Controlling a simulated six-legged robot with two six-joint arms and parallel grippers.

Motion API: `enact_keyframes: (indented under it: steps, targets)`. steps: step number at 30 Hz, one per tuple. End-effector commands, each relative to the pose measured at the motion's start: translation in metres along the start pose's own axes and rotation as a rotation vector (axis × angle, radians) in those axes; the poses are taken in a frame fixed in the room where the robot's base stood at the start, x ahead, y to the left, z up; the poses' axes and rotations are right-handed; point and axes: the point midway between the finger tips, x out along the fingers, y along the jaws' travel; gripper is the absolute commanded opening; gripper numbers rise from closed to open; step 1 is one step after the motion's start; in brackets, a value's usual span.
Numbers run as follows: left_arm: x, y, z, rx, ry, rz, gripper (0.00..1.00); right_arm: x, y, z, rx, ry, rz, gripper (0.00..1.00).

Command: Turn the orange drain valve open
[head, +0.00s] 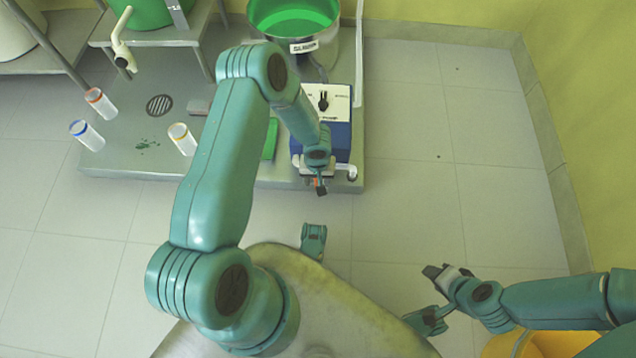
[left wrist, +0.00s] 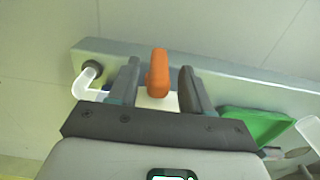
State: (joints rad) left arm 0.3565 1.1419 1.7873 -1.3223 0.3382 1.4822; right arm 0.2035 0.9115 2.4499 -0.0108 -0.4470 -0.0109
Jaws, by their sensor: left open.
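The orange drain valve handle (left wrist: 157,72) stands between the two fingers of my left gripper (left wrist: 158,84) in the left wrist view. A gap shows on each side of it, so the open fingers are around the handle without closing on it. In the head view my left gripper (head: 320,188) is at the front of the blue unit (head: 342,138), and only a small bit of orange shows there; the rest is hidden. My right gripper (head: 446,273) is at the lower right, away from the valve, and its opening is unclear.
A white outlet elbow (left wrist: 86,84) is close beside the valve, and a green object (left wrist: 255,126) lies on the other side. A green-filled vessel (head: 293,20) is behind the unit. Floor to the right is clear.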

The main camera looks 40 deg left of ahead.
Motion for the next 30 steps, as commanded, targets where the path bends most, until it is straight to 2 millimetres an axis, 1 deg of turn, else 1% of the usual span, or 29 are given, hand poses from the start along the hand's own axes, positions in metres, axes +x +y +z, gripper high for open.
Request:
enact_keyframes:
  steps: [1,4,13,14,15,17,18,25,30]
  targets:
    - [0.0086,0.0005,-0.0003,0.0,0.0,0.0,0.49,0.0049,0.0017,-0.0012,-0.002,0.007,0.0,0.43]
    - [0.0147,0.0014,-0.0011,0.0,0.0,0.0,0.49,0.007,0.0023,-0.0032,-0.003,0.014,-0.001,0.43]
    - [0.0161,0.002,-0.0016,0.001,0.001,0.0,0.49,0.0069,0.0022,-0.0044,-0.004,0.018,-0.001,0.43]
    - [0.016,0.002,-0.0016,0.001,0.001,0.0,0.46,0.0069,0.0022,-0.0044,-0.004,0.018,-0.001,0.43]
    - [0.016,0.002,-0.0016,0.001,0.001,0.0,0.33,0.0069,0.0022,-0.0044,-0.004,0.018,-0.001,0.43]
    - [0.016,0.0019,-0.0016,0.001,0.0,0.0,0.13,0.0069,0.0022,-0.0044,-0.004,0.018,-0.001,0.43]
    - [0.016,0.0019,-0.0016,0.001,0.0,0.0,0.0,0.0069,0.0022,-0.0043,-0.004,0.018,-0.001,0.43]
    - [0.016,0.0013,-0.0017,0.001,0.0,0.009,0.0,0.0069,0.0022,-0.0042,-0.004,0.017,-0.001,0.43]
    - [0.0165,0.0,-0.002,-0.001,-0.001,0.059,0.0,0.0069,0.0022,-0.0042,-0.004,0.017,-0.001,0.43]
